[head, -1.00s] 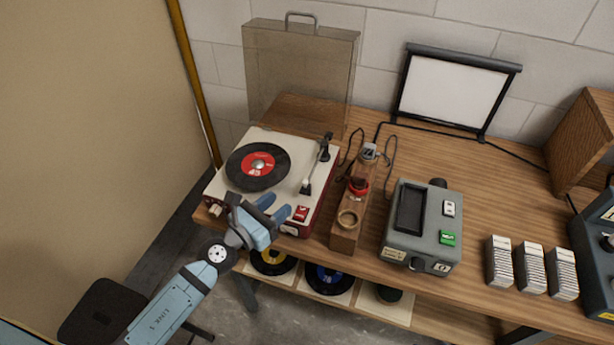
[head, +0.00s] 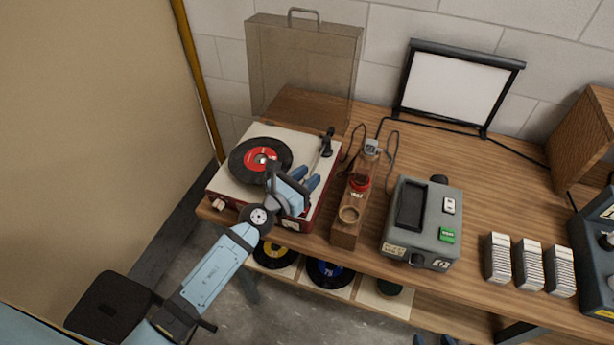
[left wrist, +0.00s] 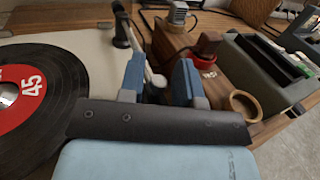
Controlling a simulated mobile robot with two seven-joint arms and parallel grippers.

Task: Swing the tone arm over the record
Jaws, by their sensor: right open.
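The record player (head: 225,185) has a cream deck and dark red sides. A black record (head: 243,160) with a red label lies on its left part; it also shows in the left wrist view (left wrist: 60,85). The tone arm (head: 321,160) runs from a black pivot at the back right, off the record's right side. My left gripper (head: 305,178) is open above the deck's front right. In the left wrist view the tone arm (left wrist: 136,42) runs down between its two blue fingers; contact cannot be told. Its head end is hidden. My right gripper (head: 432,341) barely shows at the bottom edge, open.
A wooden block with a red knob and a ring (head: 347,225) stands close right of the player. Further right are a grey-green device (head: 425,225) and slide stacks (head: 498,260). A clear lid (head: 303,70) stands behind. Records lie on the shelf below.

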